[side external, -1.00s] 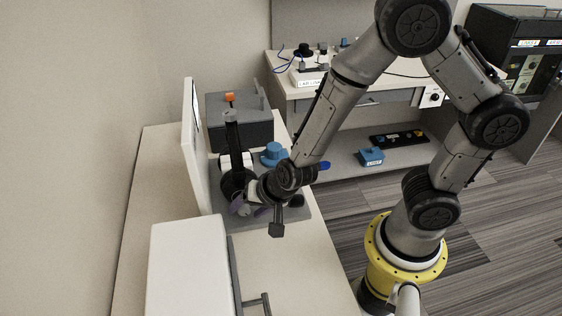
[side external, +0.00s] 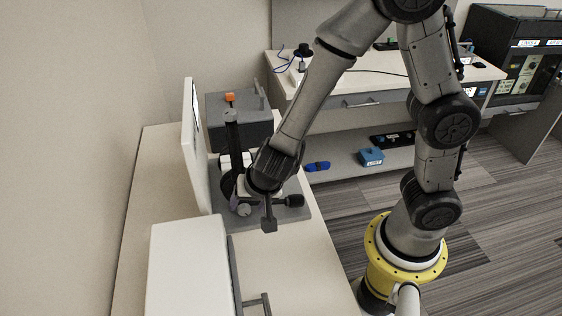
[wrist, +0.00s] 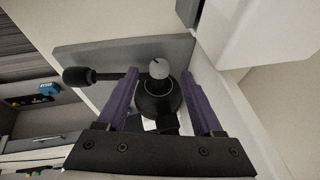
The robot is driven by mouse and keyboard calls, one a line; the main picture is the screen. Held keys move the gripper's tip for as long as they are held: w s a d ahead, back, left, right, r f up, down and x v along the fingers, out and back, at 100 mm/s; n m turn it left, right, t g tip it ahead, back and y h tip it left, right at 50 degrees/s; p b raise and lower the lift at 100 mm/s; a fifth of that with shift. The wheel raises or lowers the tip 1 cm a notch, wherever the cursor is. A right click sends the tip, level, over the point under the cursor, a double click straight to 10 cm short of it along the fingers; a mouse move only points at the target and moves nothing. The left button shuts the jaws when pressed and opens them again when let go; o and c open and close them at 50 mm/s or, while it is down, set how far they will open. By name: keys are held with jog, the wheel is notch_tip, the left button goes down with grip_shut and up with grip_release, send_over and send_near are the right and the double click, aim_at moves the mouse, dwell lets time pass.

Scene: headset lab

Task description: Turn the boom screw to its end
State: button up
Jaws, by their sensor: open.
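The grey knob (wrist: 158,69), which looks like the boom screw, stands on a round black base (wrist: 158,100) in the wrist view. A thin dark boom with a black end (wrist: 78,76) runs leftward from beside it. My gripper (wrist: 160,77) is open, its two purple fingers on either side of the knob with visible gaps. In the side view the knob (side external: 244,210) sits low beside my gripper (side external: 236,204), and the boom's black end (side external: 294,200) points right. My wrist hides most of the base there. Contact with the knob cannot be told.
A grey plate (side external: 285,216) lies under the fixture. A black post (side external: 232,140) and a white upright panel (side external: 190,140) stand close by. A white box (side external: 187,265) is in front, and a dark grey box (side external: 240,125) behind. The bench's front left is clear.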

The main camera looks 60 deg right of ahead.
jog(key=v, duration=1)
jog(key=d+r+t, duration=0.1)
jog(key=d+t, duration=0.2)
jog(key=d, duration=0.3)
jog(key=shift+s+d+r+n, duration=0.25)
jog(key=shift+s+r+n, duration=0.05)
jog(key=shift+s+r, duration=0.1)
jog(key=shift+f, duration=0.1)
